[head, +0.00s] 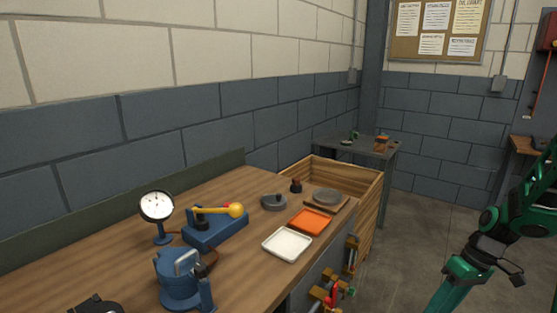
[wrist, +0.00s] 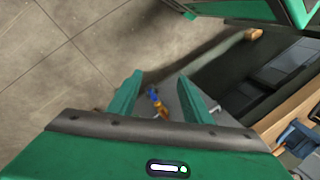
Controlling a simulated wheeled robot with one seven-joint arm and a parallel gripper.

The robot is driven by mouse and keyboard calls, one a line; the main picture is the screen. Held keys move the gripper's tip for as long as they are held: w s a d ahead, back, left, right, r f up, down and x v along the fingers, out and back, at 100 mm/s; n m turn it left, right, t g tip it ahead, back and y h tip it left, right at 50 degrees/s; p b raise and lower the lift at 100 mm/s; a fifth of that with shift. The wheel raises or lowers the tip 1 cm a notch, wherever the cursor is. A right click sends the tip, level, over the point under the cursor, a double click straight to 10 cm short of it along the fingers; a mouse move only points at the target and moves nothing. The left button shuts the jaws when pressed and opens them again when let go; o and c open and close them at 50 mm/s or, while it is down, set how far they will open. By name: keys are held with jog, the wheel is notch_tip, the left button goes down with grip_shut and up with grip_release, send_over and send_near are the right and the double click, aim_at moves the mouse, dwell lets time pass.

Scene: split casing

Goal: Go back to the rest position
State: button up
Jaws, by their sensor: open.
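My gripper (wrist: 160,78) shows in the wrist view with its two green fingers apart and nothing between them. A small blue and orange item (wrist: 156,104) shows in the gap, farther off beyond the fingers. In the head view part of my green arm is at the right edge, over the floor and apart from the workbench (head: 115,240). I cannot make out the gripper's fingers there.
A dial gauge (head: 157,206), a blue fixture with a yellow handle (head: 217,229) and a blue vise (head: 180,282) stand on the bench. Tools hang at its front side (head: 333,296). A wooden crate (head: 368,190) and a grey table (head: 388,152) are behind. The floor (head: 420,225) between bench and arm is clear.

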jog(key=s+r+m+h, duration=0.2)
jog(key=s+r+m, duration=0.3)
jog(key=s+r, duration=0.2)
jog(key=s+r+m+h, duration=0.2)
jog(key=s+r+m, duration=0.2)
jog(key=s+r, duration=0.3)
jog(key=s, duration=0.5)
jog(key=shift+s+r+m+t, duration=0.3)
jog(key=shift+r+m+t, duration=0.1)
jog(key=shift+d, duration=0.1)
jog(key=shift+w+f, duration=0.25)
jog(key=shift+w, duration=0.4)
